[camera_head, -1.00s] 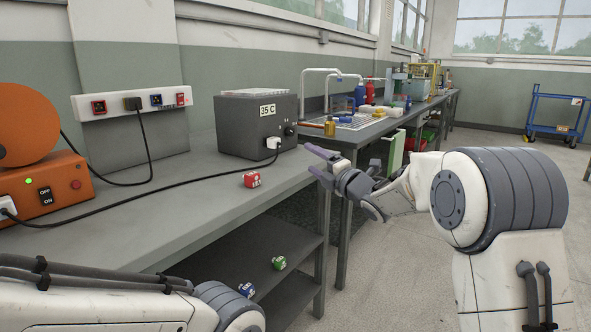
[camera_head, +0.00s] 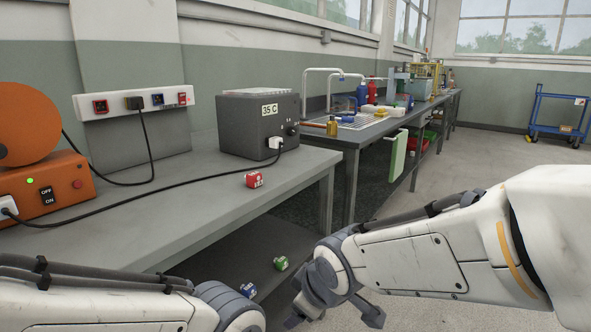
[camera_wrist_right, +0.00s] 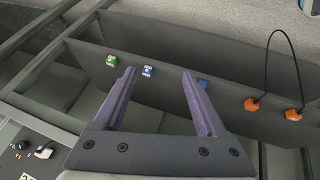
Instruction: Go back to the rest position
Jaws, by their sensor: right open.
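My right gripper (camera_wrist_right: 158,73) is open in the right wrist view, its two purple fingers apart with nothing held between them. The fingers point over the dark lower shelf (camera_wrist_right: 180,50).
The bench (camera_head: 110,232) carries a red block (camera_head: 254,180), a grey 35 C box (camera_head: 250,127) and an orange machine (camera_head: 45,190). On the lower shelf are a green block (camera_head: 281,263) and a blue block (camera_head: 247,290). Orange pieces (camera_wrist_right: 251,104) with a cable show in the wrist view.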

